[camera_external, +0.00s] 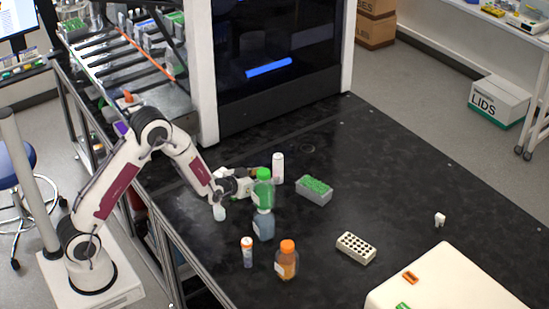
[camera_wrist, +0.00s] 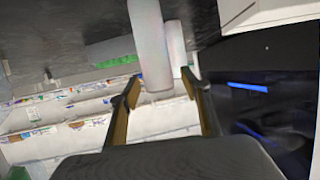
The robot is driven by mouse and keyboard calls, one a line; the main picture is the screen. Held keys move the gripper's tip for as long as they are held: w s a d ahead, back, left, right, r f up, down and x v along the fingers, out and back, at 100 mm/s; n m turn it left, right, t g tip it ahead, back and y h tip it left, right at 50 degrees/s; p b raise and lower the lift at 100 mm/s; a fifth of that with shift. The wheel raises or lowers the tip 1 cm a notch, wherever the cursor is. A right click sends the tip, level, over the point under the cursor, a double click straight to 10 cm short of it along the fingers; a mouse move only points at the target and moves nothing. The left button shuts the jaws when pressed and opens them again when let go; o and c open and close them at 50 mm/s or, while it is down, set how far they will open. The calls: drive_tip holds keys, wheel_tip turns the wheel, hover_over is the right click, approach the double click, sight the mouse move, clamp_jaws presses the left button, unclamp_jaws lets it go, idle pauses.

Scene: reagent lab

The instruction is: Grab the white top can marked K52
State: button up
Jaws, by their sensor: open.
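My gripper (camera_external: 243,186) is low over the black bench, and its fingers are partly hidden by the green-capped bottle in the external view. In the wrist view my gripper (camera_wrist: 160,84) is open, with one finger on each side of the near white cylinder (camera_wrist: 150,45). No contact is clear. A second white cylinder (camera_wrist: 176,42) stands just behind it. In the external view a white can (camera_external: 278,168) stands upright beyond my gripper, and a small white item (camera_external: 219,212) is below my wrist. No K52 marking can be read on any of them.
A green-topped rack (camera_external: 314,190) and a white rack (camera_external: 356,248) are to the right.

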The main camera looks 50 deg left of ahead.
clamp_jaws()
drive_tip(key=shift+r, duration=0.15)
drive_tip(key=shift+r, duration=4.9)
